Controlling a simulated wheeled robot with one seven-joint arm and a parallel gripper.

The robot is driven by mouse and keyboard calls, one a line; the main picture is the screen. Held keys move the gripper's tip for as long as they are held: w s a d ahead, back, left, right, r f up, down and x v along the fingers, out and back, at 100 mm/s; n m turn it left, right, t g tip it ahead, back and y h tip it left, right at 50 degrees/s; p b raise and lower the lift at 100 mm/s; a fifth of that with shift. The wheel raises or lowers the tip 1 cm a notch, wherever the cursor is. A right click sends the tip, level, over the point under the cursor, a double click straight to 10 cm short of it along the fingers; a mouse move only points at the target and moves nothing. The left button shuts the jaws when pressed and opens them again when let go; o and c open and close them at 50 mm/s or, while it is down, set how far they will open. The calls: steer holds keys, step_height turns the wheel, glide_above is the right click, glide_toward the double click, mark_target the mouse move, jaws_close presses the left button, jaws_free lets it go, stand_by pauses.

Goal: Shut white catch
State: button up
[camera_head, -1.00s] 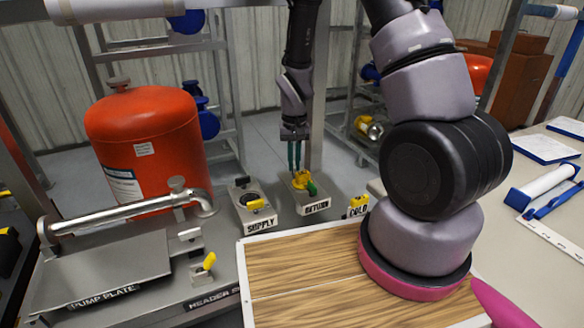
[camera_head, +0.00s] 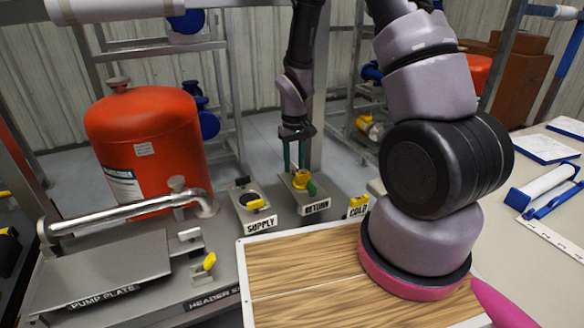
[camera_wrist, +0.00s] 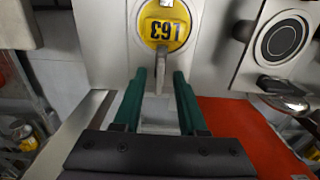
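A small white catch (camera_head: 189,234) shows in the head view on the metal plate between the pump plate and the SUPPLY block; I cannot tell its exact position. My gripper (camera_head: 295,165) is well to its right and farther back, above the RETURN block (camera_head: 314,200). Its green fingers are apart, with nothing held between them. In the wrist view the fingertips (camera_wrist: 160,78) are close to a grey lever (camera_wrist: 160,72) below a round yellow tag (camera_wrist: 163,28). The catch is not recognisable in the wrist view.
The SUPPLY block (camera_head: 251,207) stands between RETURN and the catch. A bent silver pipe (camera_head: 130,212) and the red tank (camera_head: 150,140) stand at the left. A yellow tag (camera_head: 209,262) stands just in front of the catch. A wooden board (camera_head: 300,260) lies in front.

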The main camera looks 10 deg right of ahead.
steer(key=shift+r, duration=3.55)
steer(key=m, duration=0.5)
steer(key=shift+r, duration=0.3)
steer(key=shift+r+m, duration=0.1)
steer(key=shift+m, duration=0.9)
steer(key=m, duration=0.2)
steer(key=shift+r+m, duration=0.15)
steer(key=shift+m, duration=0.15)
steer(key=m, duration=0.4)
steer(key=shift+r, duration=0.2)
steer(key=shift+m, duration=0.3)
